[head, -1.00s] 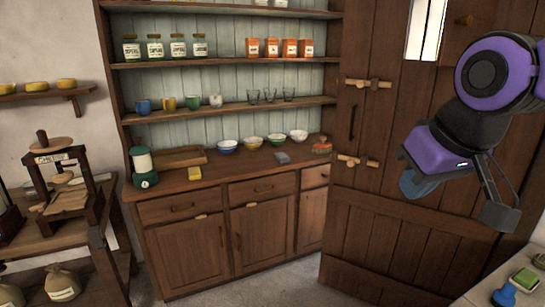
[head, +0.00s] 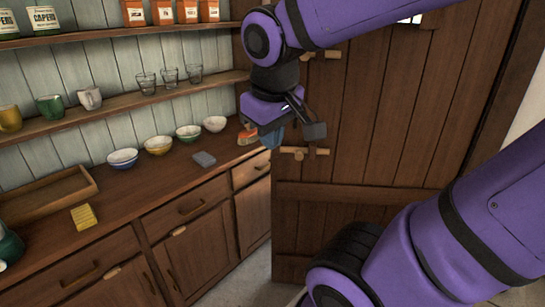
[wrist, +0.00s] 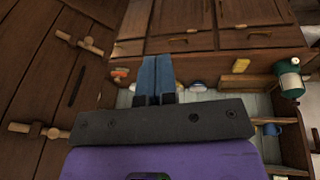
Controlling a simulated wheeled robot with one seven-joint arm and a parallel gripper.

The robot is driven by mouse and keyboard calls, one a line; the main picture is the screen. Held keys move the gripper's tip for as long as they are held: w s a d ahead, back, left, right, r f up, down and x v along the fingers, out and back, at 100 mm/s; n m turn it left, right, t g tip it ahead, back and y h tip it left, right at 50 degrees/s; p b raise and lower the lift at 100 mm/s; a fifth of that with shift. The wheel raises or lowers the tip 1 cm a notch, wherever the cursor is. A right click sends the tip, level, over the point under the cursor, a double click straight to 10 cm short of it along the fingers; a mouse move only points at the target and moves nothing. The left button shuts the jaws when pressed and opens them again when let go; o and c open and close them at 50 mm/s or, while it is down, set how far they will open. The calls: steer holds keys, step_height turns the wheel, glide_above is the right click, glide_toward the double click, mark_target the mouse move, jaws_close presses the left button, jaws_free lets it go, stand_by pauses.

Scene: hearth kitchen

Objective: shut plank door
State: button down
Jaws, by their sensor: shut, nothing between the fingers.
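The plank door (head: 375,120) is dark brown wood with pale wooden latch bars. It stands to the right of the dresser in the head view, its left edge in front of the dresser's right end. It fills the left of the wrist view (wrist: 40,95). A lower latch bar (head: 303,152) shows right of my gripper. My gripper (head: 272,138) hangs before the dresser's right end, by the door's left edge. Its blue fingers are together and empty in the wrist view (wrist: 157,82). My arm hides the door's upper part and lower right. I cannot tell whether my gripper touches the door.
The dresser counter (head: 140,185) holds several bowls, a grey block (head: 204,159), a yellow sponge-like block (head: 84,217) and a wooden tray (head: 45,205). An orange-red item (head: 247,137) lies close to my gripper. Some floor (head: 258,272) shows between dresser and door.

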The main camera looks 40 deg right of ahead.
mark_target(276, 155)
steer(key=w+d+f+n+g+h, duration=0.35)
steer(key=w+d+f+h, duration=0.35)
steer(key=d, duration=0.3)
steer(key=w+d+f+n+g+h, duration=0.35)
steer(key=w+d+f+h, duration=0.3)
steer(key=d, duration=0.35)
steer(key=w+d+f+n+t, duration=0.2)
steer(key=w+f+n+t, duration=0.3)
steer(key=f+n+t, duration=0.45)
steer(key=w+d+f+n+t, duration=0.2)
steer(key=w+f+n+t, duration=0.4)
steer(key=f+n+t, duration=0.4)
steer(key=w+d, duration=0.2)
steer(key=d, duration=0.1)
steer(key=w+d+r+g, duration=0.1)
steer(key=w+d, duration=0.2)
steer(key=d, duration=0.1)
steer(key=w+d+m+g, duration=0.1)
steer(key=w+d, duration=0.2)
steer(key=shift+d+r, duration=0.25)
steer(key=shift+r, duration=0.05)
steer(key=shift+w, duration=0.1)
